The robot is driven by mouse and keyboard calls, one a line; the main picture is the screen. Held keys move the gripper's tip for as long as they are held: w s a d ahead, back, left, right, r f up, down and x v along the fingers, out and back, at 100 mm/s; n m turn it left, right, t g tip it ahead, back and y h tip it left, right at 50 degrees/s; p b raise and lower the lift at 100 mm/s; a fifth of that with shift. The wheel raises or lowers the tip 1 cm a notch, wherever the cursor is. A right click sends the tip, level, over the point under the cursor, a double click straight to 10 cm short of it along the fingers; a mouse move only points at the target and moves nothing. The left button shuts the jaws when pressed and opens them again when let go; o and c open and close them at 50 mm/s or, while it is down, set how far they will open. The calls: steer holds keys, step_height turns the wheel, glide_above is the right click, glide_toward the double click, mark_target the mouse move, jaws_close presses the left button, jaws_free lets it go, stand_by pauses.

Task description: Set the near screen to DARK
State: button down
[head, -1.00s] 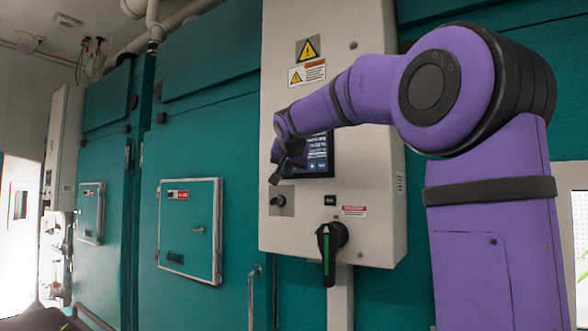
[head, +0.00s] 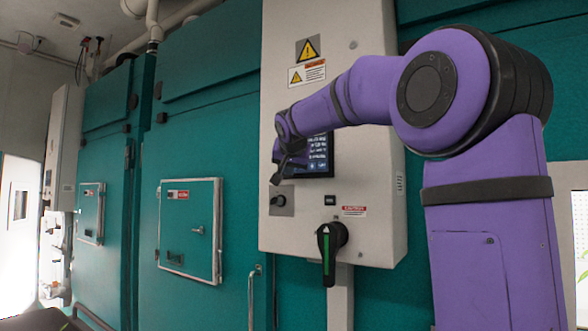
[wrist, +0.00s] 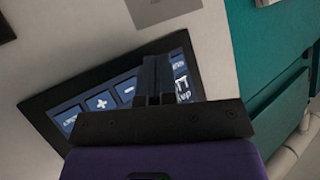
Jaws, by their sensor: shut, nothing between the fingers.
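The near screen (head: 318,157) is a dark touch panel with pale text on the white control box, partly hidden behind my arm in the head view. In the wrist view the screen (wrist: 66,119) appears tilted, with blue buttons bearing a plus and a minus sign; other labels are cut off or too small to read. My gripper (head: 280,172) is at the screen's left side in the head view. In the wrist view my gripper (wrist: 154,68) is shut and empty, its fingertips in front of the button row. I cannot tell whether they touch the glass.
The white control box (head: 375,200) also carries a black rotary handle (head: 331,240), a small knob (head: 278,200) and warning labels (head: 308,50). Teal chamber doors (head: 190,130) stand to the left. A second control box (head: 62,140) hangs farther away.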

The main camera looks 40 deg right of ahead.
steer(key=shift+s+a, duration=0.25)
steer(key=shift+a, duration=0.4)
steer(key=shift+s+a, duration=0.3)
steer(key=shift+a, duration=0.5)
steer(key=shift+s+a, duration=0.25)
steer(key=shift+a, duration=0.5)
steer(key=shift+s+a, duration=0.3)
steer(key=shift+a, duration=0.5)
steer(key=shift+a, duration=0.1)
stand_by(1.6)
